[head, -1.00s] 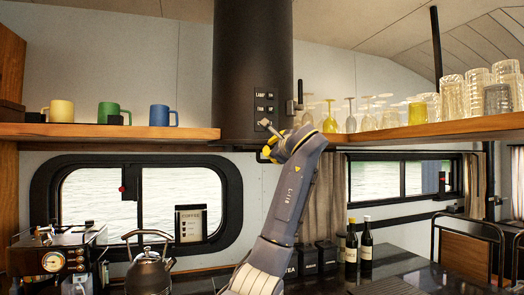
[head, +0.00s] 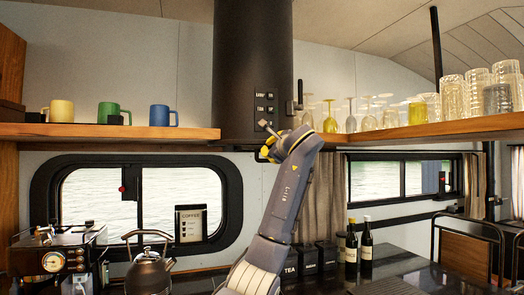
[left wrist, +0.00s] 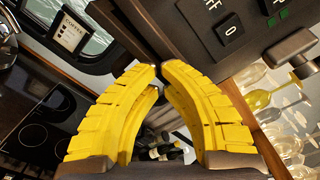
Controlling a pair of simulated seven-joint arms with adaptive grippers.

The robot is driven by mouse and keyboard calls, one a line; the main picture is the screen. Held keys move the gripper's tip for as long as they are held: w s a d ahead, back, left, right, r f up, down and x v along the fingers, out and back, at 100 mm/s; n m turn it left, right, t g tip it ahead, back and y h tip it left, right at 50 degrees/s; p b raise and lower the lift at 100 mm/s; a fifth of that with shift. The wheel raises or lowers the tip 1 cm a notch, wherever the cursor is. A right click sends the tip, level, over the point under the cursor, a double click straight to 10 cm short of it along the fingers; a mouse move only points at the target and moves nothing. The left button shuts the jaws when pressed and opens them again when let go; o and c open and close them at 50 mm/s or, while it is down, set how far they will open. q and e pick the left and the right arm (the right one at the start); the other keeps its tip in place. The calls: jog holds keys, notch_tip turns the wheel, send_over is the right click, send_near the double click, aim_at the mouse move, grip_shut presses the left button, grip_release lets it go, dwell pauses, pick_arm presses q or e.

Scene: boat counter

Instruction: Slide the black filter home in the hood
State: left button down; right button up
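The black hood (head: 253,60) is a round dark duct hanging at the centre of the head view, with a switch panel (head: 265,103) on its front. My left gripper (head: 265,152) is at the hood's lower edge, its yellow fingers partly hidden by my wrist. In the left wrist view the two yellow fingertips (left wrist: 159,69) meet just under a dark hood edge; the fingers bow apart lower down, with nothing seen between them. I cannot make out the black filter separately from the dark hood. My right gripper is not in view.
A wooden shelf (head: 100,132) with mugs runs left of the hood; another (head: 440,128) with several glasses runs right. A lever (left wrist: 290,50) sticks out beside the switches. A kettle (head: 149,272), bottles (head: 366,248) and dark canisters (head: 308,262) stand on the counter below.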

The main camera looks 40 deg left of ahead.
pick_arm(q)
jog(key=shift+x, duration=1.05)
jog(key=shift+d, duration=0.1)
dwell(0.3)
jog(key=v, duration=1.4)
jog(key=shift+s, duration=0.2)
jog(key=shift+r+x, duration=0.1)
jog(key=shift+x, duration=3.2)
jog(key=shift+r+x, duration=0.15)
jog(key=shift+x, duration=3.15)
jog(key=shift+w+a, duration=0.2)
jog(key=shift+w, duration=0.2)
